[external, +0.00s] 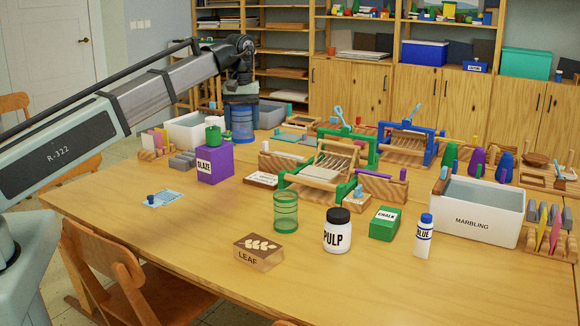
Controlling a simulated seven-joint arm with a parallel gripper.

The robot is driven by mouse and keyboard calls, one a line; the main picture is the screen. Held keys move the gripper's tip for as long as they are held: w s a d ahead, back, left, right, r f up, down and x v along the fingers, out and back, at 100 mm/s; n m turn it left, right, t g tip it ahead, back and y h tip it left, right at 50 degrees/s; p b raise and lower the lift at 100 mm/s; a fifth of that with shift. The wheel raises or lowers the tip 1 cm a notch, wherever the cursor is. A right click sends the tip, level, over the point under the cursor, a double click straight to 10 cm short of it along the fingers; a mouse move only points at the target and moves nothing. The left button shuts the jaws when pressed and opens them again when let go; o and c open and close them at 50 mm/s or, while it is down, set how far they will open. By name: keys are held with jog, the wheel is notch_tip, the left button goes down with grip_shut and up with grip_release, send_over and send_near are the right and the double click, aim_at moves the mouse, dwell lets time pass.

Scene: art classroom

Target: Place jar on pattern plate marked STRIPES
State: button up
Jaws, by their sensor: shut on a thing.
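My gripper (241,98) is at the back left of the table, pointing down. It is shut on a blue ribbed jar (242,124), which is upright behind the purple GLAZE box. I cannot tell whether the jar's base touches anything. A similar green jar (286,212) stands mid-table. A wooden block marked LEAF (258,254) lies near the front. A small flat plate (261,180) with tiny lettering lies beside the wooden frame; I cannot read it. A light-blue flat piece (162,199) with a dark knob lies at the left. No STRIPES marking is legible.
The purple GLAZE box (214,165) carries a green item. A white PULP jar (337,231), green CHALK box (384,224) and BLUE bottle (424,237) stand at the front right. A wooden frame (322,168) and white MARBLING tub (478,216) stand further back. The front-left tabletop is clear.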

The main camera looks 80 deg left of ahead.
jog(key=s+a+f+n, duration=0.1)
jog(key=s+a, duration=0.4)
jog(key=s, duration=0.8)
jog(key=s+a+n, duration=0.1)
jog(key=s+a, duration=0.3)
jog(key=s, duration=0.9)
notch_tip(320, 180, down, 15)
jog(key=shift+w+a, duration=0.2)
jog(key=shift+w, duration=0.05)
jog(key=shift+f, duration=0.6)
jog(key=o, duration=1)
jog(key=shift+o, duration=0.2)
notch_tip(320, 180, up, 13)
jog(key=shift+r, duration=0.15)
